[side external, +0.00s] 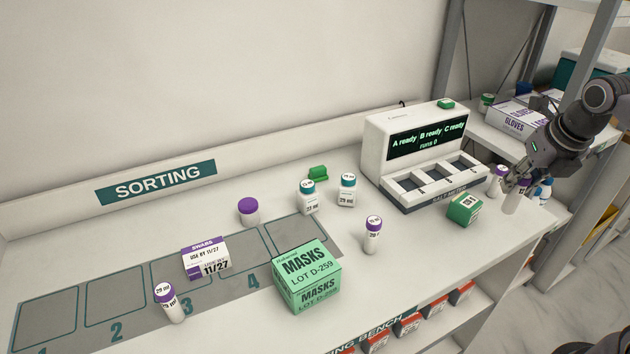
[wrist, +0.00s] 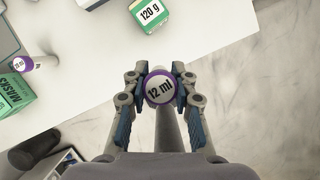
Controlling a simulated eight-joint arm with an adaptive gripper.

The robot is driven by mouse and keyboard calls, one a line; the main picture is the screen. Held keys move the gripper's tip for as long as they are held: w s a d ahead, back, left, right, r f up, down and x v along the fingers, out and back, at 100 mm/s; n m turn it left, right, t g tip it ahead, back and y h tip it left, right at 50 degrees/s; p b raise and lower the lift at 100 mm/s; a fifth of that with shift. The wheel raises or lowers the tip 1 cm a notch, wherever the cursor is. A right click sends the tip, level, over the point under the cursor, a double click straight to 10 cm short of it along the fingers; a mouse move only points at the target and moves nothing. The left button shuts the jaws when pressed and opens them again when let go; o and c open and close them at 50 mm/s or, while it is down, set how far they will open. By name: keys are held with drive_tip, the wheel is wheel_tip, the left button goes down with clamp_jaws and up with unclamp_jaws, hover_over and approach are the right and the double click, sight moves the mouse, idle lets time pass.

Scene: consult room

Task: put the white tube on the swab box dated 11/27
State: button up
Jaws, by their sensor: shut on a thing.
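In the wrist view, the held tube's cap top (wrist: 160,88) reads 12 ml and sits between both fingers (wrist: 160,100). The swab box (side external: 206,260) is white and purple and reads USE BY 11/27. It lies on the grey sorting strip around slot 3, far left of my gripper. Its visible top has nothing on it.
A green masks box (side external: 308,279) stands right of the swab box. A purple-capped bottle (side external: 168,302) stands in front of it, and a purple-lidded jar (side external: 248,211) behind. Another purple-capped bottle (side external: 372,236), a white machine (side external: 415,150) and a green 120 g box (side external: 464,208) stand rightward.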

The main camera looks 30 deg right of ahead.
drive_tip(key=w+a+r+n+y, duration=0.1)
drive_tip(key=w+a+r+n, duration=0.15)
drive_tip(key=w+a, duration=0.85)
drive_tip(key=w+a+r+n+y, duration=0.15)
drive_tip(key=w+a+r, duration=0.25)
drive_tip(key=w+a, duration=0.65)
drive_tip(key=n, duration=0.3)
hover_over(219, 247)
wheel_tip(219, 247, down, 11)
drive_tip(key=shift+f, duration=1.6)
drive_tip(key=shift+f, duration=0.1)
drive_tip(key=o, duration=0.9)
